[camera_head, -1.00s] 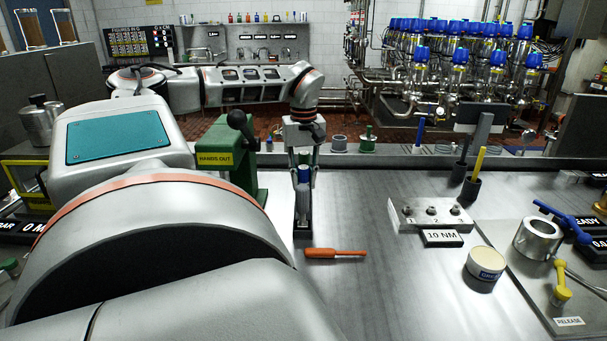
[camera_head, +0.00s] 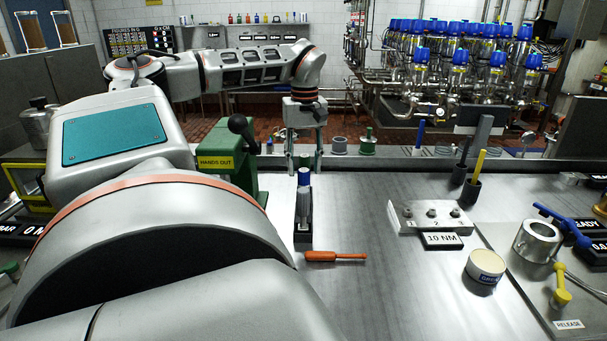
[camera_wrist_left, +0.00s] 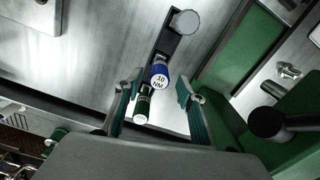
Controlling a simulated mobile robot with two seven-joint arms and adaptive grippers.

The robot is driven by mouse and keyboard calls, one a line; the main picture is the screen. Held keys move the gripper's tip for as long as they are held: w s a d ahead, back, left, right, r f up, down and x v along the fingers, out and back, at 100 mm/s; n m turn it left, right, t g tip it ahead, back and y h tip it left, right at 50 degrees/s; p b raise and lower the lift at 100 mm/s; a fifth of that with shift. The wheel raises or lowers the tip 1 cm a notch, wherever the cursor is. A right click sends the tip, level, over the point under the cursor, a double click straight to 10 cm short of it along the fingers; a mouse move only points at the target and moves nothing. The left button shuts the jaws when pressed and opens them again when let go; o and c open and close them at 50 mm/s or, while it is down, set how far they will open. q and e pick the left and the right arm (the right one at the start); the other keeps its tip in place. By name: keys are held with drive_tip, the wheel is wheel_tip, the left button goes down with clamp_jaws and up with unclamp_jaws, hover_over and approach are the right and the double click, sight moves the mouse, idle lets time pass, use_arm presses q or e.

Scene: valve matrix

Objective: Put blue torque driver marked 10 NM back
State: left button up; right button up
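The blue-capped torque driver (camera_head: 304,179) stands upright at the black holder (camera_head: 303,237) on the steel bench. Its cap, marked 10 NM, shows in the left wrist view (camera_wrist_left: 160,75). My left gripper (camera_head: 304,158) is above the driver, apart from it. In the left wrist view its two fingers (camera_wrist_left: 158,98) are spread wide with nothing clamped between them. A dark green-banded item (camera_wrist_left: 142,106) also shows between the fingers there; I cannot tell what it is. How deep the driver sits in the holder is hidden. My right gripper is out of view.
An orange screwdriver (camera_head: 335,256) lies in front of the holder. A green HANDS OUT press (camera_head: 228,163) stands close on the left. A grey numbered block (camera_head: 430,215) with a 10 NM sign (camera_head: 442,239) and a round tin (camera_head: 485,266) are to the right. The bench between is clear.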

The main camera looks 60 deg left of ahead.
use_arm(q)
wheel_tip(320, 180, up, 7)
drive_tip(key=shift+f+p, duration=0.1)
drive_tip(key=shift+p, duration=0.25)
idle(0.6)
